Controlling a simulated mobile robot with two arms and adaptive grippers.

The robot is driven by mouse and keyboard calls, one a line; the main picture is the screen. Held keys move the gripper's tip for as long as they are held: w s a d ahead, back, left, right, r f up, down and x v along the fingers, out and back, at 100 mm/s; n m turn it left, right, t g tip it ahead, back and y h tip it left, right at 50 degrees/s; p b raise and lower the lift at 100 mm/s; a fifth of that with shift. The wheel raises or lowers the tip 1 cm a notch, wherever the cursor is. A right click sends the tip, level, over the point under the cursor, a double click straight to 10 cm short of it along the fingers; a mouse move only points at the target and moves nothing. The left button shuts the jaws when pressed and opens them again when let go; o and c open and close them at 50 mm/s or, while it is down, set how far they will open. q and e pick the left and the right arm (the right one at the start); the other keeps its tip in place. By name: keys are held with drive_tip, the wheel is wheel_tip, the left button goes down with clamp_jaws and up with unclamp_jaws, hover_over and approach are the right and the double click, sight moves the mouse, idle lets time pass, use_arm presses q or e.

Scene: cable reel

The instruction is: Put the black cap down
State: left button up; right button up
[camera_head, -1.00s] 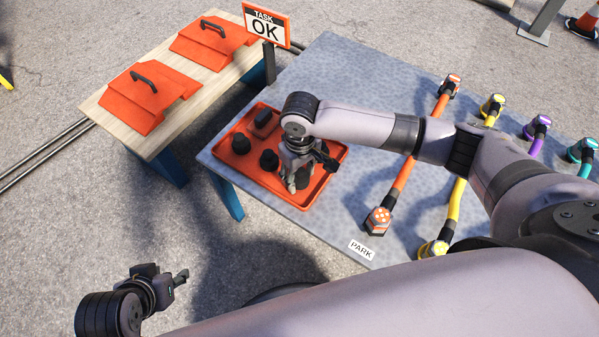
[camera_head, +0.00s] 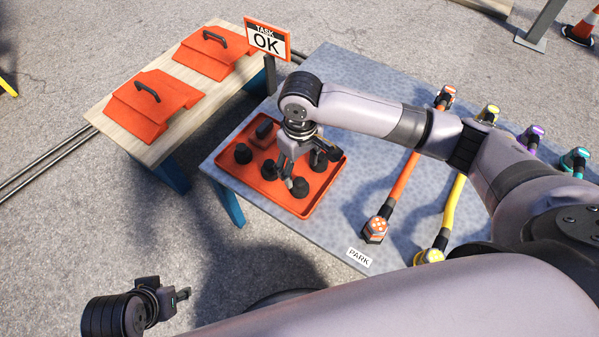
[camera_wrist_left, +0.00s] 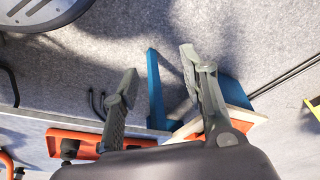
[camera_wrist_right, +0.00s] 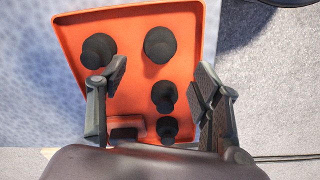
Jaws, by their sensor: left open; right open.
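Several black caps stand upright in the orange tray (camera_head: 310,209) on the grey table. In the head view one black cap (camera_head: 299,187) is just under my right gripper (camera_head: 289,175). The right wrist view shows a cap at the tray's far left (camera_wrist_right: 99,48), one at far middle (camera_wrist_right: 160,44) and two nearer ones (camera_wrist_right: 164,95). My right gripper (camera_wrist_right: 160,85) is open and empty over the tray, its fingers apart from the caps. I cannot tell which cap it held. My left gripper (camera_head: 180,296) is open and empty, off the table; its fingers show in its wrist view (camera_wrist_left: 158,65).
Orange (camera_head: 405,170) and yellow (camera_head: 455,205) cables lie to the right, near a PARK label (camera_head: 359,257). A wooden bench (camera_head: 128,128) with orange covers stands left. A sign (camera_head: 266,39) reads "TASK OK".

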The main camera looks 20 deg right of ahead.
sight(299, 180)
use_arm(q)
drive_tip(key=shift+s+p+x, duration=0.15)
drive_tip(key=shift+p+x, duration=0.1)
drive_tip(key=shift+x, duration=1.1)
drive_tip(key=shift+s+p+x, duration=0.2)
drive_tip(key=shift+p+x, duration=0.05)
drive_tip(key=shift+x, duration=1.1)
use_arm(e)
drive_tip(key=shift+r, duration=1.85)
